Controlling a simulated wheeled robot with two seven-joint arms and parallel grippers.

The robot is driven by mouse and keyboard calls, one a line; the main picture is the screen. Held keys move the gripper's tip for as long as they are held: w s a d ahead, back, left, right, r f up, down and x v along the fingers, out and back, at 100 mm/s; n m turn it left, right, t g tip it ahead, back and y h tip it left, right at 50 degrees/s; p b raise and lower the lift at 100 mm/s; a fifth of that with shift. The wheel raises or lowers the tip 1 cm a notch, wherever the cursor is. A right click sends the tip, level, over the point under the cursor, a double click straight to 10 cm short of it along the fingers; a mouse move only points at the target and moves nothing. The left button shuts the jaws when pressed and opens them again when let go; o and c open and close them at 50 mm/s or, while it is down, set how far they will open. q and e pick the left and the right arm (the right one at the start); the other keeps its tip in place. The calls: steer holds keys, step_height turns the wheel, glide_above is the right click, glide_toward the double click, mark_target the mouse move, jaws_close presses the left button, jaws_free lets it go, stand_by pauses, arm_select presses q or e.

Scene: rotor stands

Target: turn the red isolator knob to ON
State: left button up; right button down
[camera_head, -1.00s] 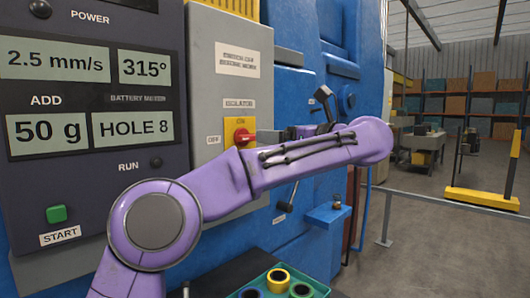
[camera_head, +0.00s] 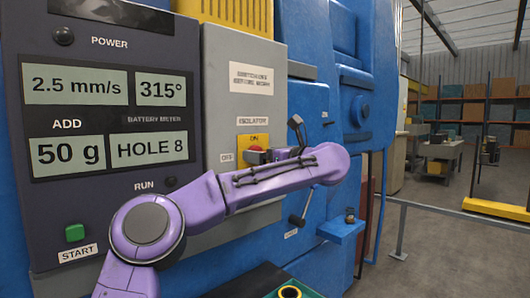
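The red isolator knob (camera_head: 256,149) sits on a yellow plate (camera_head: 246,141) on the grey isolator box. "ON" is printed above the knob and an "OFF" label (camera_head: 227,157) is at its left. The knob's lower and right parts are covered, so I cannot tell exactly how it is turned. My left arm (camera_head: 215,195) comes in from the lower left, and its purple upper part crosses in front of the box. My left gripper (camera_head: 272,155) is at the knob's right side, mostly hidden behind the arm; contact and finger opening are unclear. My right gripper is not in view.
A dark panel (camera_head: 108,200) with displays and a green START button (camera_head: 75,233) stands at the left. The blue machine (camera_head: 330,105) has a black-handled lever (camera_head: 300,216) and a small shelf (camera_head: 342,230). A grey rail (camera_head: 450,210) and open floor lie at the right.

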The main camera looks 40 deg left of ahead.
arm_select(q)
steer(key=c, duration=1.1)
steer(key=shift+o, duration=0.2)
steer(key=shift+w+f+m+p, duration=0.1)
steer(key=shift+m+p, duration=0.45)
steer(key=shift+m, duration=3.95)
steer(key=shift+w+m+p, duration=0.1)
steer(key=shift+m+p, duration=0.45)
steer(key=shift+m, duration=3.95)
steer(key=o, duration=1.1)
steer(key=shift+f, duration=0.1)
steer(key=shift+c, duration=0.2)
